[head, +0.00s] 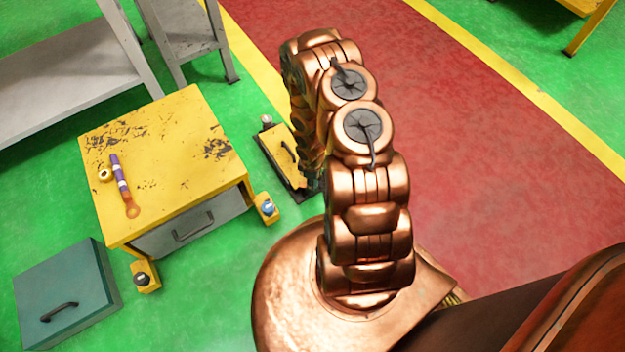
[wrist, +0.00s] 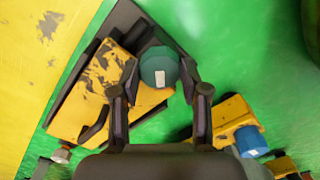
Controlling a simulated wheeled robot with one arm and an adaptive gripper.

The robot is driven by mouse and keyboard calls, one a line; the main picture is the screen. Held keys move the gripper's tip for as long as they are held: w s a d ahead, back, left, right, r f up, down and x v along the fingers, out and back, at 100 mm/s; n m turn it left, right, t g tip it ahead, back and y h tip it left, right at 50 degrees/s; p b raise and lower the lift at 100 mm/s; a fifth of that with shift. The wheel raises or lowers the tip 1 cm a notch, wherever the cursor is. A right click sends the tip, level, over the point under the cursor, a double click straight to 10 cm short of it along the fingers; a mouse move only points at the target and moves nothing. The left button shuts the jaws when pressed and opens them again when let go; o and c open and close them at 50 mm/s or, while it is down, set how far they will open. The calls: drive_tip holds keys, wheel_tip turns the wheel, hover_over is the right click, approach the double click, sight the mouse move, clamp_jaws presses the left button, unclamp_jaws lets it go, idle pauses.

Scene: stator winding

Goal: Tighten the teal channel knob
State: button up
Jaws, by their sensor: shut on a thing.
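The teal knob (wrist: 158,68) shows in the wrist view as a round teal cap with a pale rectangular mark on top. It sits at one end of a worn yellow block (wrist: 92,78) with a dark base. My gripper (wrist: 160,76) is shut on the knob, one dark finger at its left side and one at its right. In the head view my copper arm hides the knob and the gripper. The yellow unit (head: 279,152) shows there on the floor, partly behind the arm.
A yellow-topped cabinet (head: 160,150) stands left of the arm, with a purple and orange tool (head: 121,180) on it. A blue knob (wrist: 250,141) is at the lower right in the wrist view. A teal box (head: 65,290) is at the lower left. Red floor to the right is clear.

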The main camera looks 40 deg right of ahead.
drive_tip(key=m, duration=0.4)
drive_tip(key=shift+r, duration=0.1)
drive_tip(key=shift+m+p, duration=0.45)
drive_tip(key=shift+m, duration=1.45)
drive_tip(key=o, duration=1.1)
drive_tip(key=shift+r, duration=5.95)
